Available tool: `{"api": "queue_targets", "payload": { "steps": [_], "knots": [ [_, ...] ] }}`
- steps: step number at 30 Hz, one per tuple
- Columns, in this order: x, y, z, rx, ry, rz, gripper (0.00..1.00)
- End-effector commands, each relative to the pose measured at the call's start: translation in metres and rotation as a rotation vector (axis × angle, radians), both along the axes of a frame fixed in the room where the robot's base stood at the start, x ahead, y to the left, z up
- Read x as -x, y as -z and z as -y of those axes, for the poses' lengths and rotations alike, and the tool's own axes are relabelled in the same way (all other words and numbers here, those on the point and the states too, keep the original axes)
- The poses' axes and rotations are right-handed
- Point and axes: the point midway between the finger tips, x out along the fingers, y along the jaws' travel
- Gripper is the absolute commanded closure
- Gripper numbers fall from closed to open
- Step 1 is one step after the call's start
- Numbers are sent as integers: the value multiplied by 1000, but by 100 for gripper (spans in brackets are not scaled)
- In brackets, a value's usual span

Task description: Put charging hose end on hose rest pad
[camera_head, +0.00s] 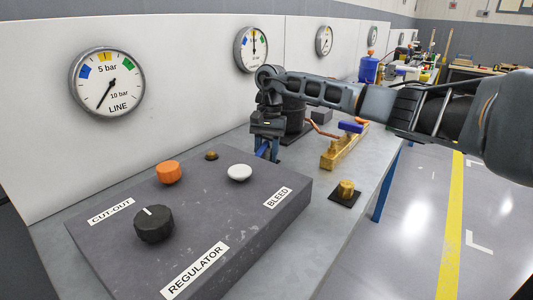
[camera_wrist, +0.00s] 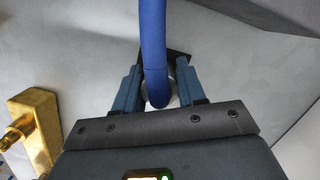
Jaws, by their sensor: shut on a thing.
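My gripper (camera_head: 268,156) points down just behind the dark control box, low over the bench. In the wrist view my gripper (camera_wrist: 156,98) has its two blue-grey fingers on either side of the blue charging hose end (camera_wrist: 153,60), and it is shut on it. The hose runs up out of the top of that view. A pale round part shows behind the hose, between the fingers. A dark flat square (camera_wrist: 180,58), possibly the hose rest pad, lies partly hidden behind the hose and fingers. I cannot tell whether the hose end touches it.
A dark control box (camera_head: 215,205) with knobs fills the front. A brass block (camera_head: 338,150) with a blue handle stands to the right of my gripper. A brass fitting (camera_head: 346,188) sits on a black square nearby. Gauges (camera_head: 107,82) line the wall.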

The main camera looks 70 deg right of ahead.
Motion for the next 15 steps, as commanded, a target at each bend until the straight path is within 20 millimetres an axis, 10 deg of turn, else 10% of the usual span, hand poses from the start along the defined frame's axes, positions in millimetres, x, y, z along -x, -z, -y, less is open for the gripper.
{"api": "queue_targets", "payload": {
  "steps": [1,2,15],
  "knots": [
    [0,3,0,-1,1,-2,100],
    [1,3,0,-1,1,-2,59],
    [4,6,0,-3,3,-12,35]
  ]
}}
